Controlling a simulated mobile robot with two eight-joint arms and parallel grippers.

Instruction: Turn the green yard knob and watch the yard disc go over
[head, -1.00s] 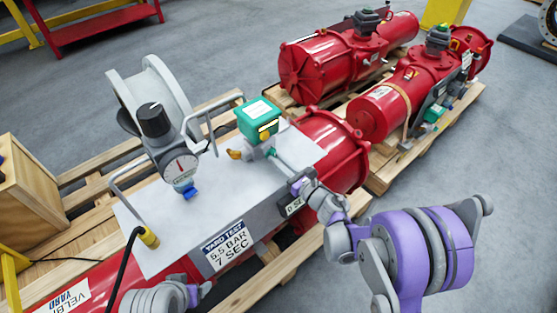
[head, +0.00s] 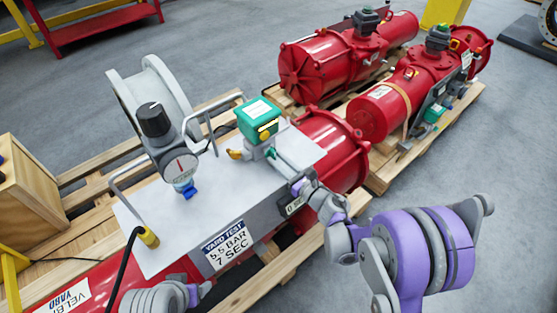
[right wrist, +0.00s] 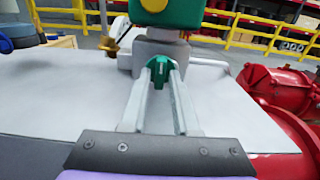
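The green yard knob (right wrist: 160,74) sits below a green box (head: 259,117) on a grey stand. In the right wrist view it is between the fingertips of my right gripper (right wrist: 161,82), which appear closed on its two sides. A pale mark on the knob points roughly upright. In the head view the right gripper (head: 277,160) reaches in from the right and mostly hides the knob. A yellow disc (head: 268,127) shows on the box's front; its markings are too small to read.
A pressure gauge (head: 181,167) with a black dial knob (head: 153,119) stands left of the box. A brass fitting (head: 235,154) sits beside the stand. Grey rails and a black hose are on the panel. Other red actuators (head: 330,65) lie on pallets behind.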

